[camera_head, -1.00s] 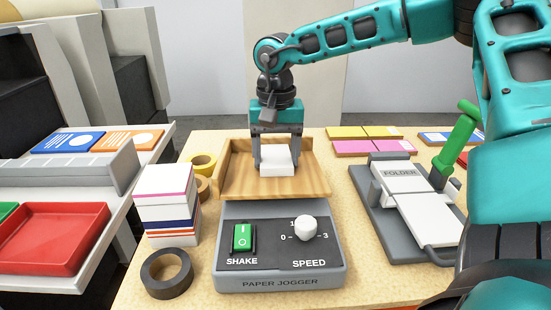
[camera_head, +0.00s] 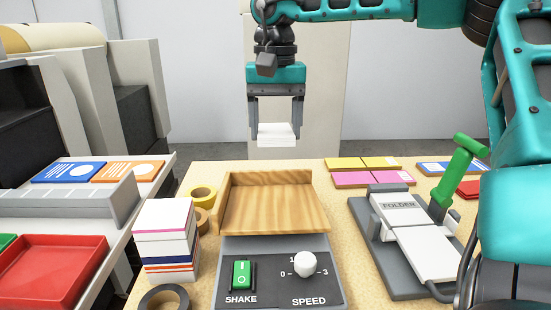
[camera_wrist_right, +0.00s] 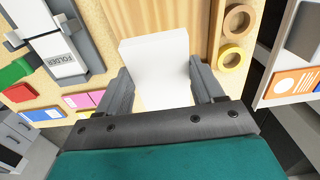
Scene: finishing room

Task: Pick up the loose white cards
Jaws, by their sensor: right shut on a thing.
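The white cards (camera_head: 277,134) form a small squared block between the fingers of my right gripper (camera_head: 277,122). The gripper is shut on them and holds them in the air, above and behind the wooden tray. The cards also show in the right wrist view (camera_wrist_right: 158,65), between the two dark fingers of the same gripper (camera_wrist_right: 160,88). The wooden tray (camera_head: 270,205) of the paper jogger (camera_head: 262,248) is empty in the head view. My left gripper is in neither view.
A stack of boxes or cards with coloured bands (camera_head: 164,240) stands left of the jogger, near yellow tape (camera_head: 203,197) and dark tape (camera_head: 160,299). A folder machine (camera_head: 400,232) stands right. Yellow (camera_head: 362,163) and pink packs (camera_head: 372,179) lie behind it. A red tray (camera_head: 50,272) is at left.

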